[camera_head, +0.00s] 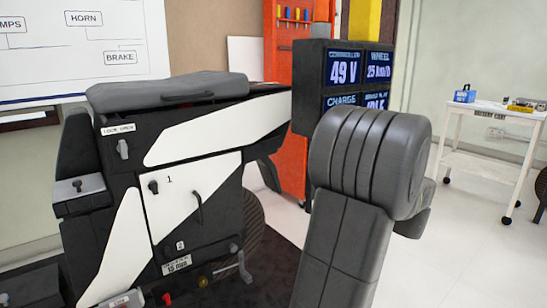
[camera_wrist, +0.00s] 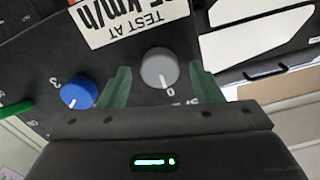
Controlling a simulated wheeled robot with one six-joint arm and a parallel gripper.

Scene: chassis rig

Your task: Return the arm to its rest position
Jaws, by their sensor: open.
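My gripper (camera_wrist: 160,68) is open in the wrist view, with one green finger on each side of a grey round knob (camera_wrist: 153,76). I cannot tell whether the fingers reach around the knob or stop short of it; no contact shows. The knob sits on a dark panel under an upside-down white label reading "TEST AT" and a km/h figure. In the head view my grey arm (camera_head: 368,165) rises at the centre right, and its gripper end is hidden.
The black and white chassis rig (camera_head: 190,185) stands at the left, close to my arm. A screen box (camera_head: 312,75) is behind the arm. A blue knob (camera_wrist: 78,95) is left of my fingers. A white cart (camera_head: 490,108) stands far right, with clear floor before it.

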